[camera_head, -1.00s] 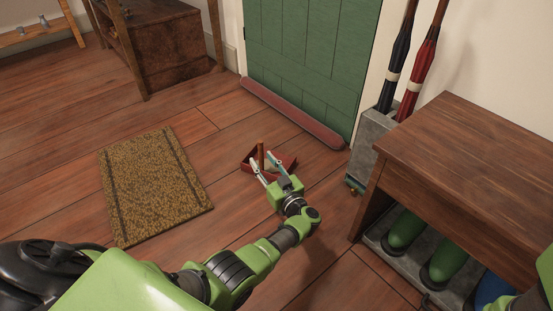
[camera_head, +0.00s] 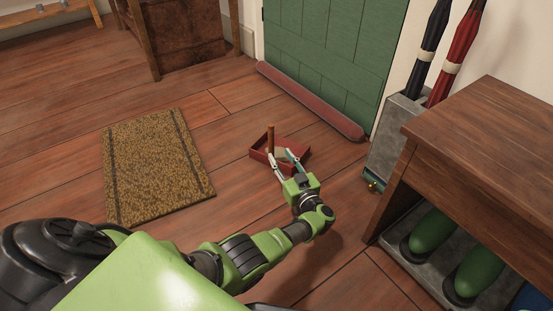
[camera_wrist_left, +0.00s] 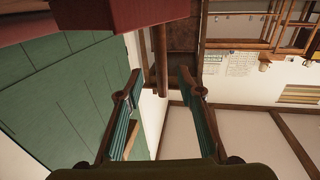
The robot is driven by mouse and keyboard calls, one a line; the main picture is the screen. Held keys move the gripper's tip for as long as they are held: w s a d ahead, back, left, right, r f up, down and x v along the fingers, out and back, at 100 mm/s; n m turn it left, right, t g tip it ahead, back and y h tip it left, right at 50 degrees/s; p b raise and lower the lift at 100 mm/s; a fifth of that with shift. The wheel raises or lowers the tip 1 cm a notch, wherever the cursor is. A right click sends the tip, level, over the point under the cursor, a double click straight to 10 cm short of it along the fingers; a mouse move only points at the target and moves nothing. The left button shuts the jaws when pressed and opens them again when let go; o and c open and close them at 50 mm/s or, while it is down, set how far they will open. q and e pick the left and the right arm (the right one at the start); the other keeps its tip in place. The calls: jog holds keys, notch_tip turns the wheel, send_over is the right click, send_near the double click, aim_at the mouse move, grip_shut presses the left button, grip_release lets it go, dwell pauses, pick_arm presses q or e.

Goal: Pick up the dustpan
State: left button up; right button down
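The dustpan (camera_head: 260,153) is a red pan with an upright brown wooden handle (camera_head: 270,139), standing on the floor in front of the green door. My left gripper (camera_head: 281,156) is open at the near side of the dustpan, its fingers hiding part of the pan. In the left wrist view the red pan (camera_wrist_left: 125,14) fills the top edge. The handle (camera_wrist_left: 160,58) lies in line with the gap between the open fingertips (camera_wrist_left: 160,74). I cannot tell whether they touch it. My right gripper is not in view.
A brown doormat (camera_head: 155,168) lies to the left. A red draught stopper (camera_head: 310,101) runs along the green door (camera_head: 325,55). On the right are a grey umbrella stand (camera_head: 392,145) and a wooden bench (camera_head: 490,135) with green boots under it. Floor around the dustpan is clear.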

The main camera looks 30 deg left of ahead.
aim_at(273, 144)
pick_arm(q)
jog(key=b+x, duration=0.3)
jog(key=x, duration=0.2)
jog(key=shift+w+a+f, duration=0.1)
jog(key=shift+w+a, duration=0.05)
jog(key=shift+a, duration=0.15)
jog(key=shift+w+a, duration=0.2)
jog(key=shift+a, duration=0.1)
jog(key=shift+r, duration=0.25)
grip_shut()
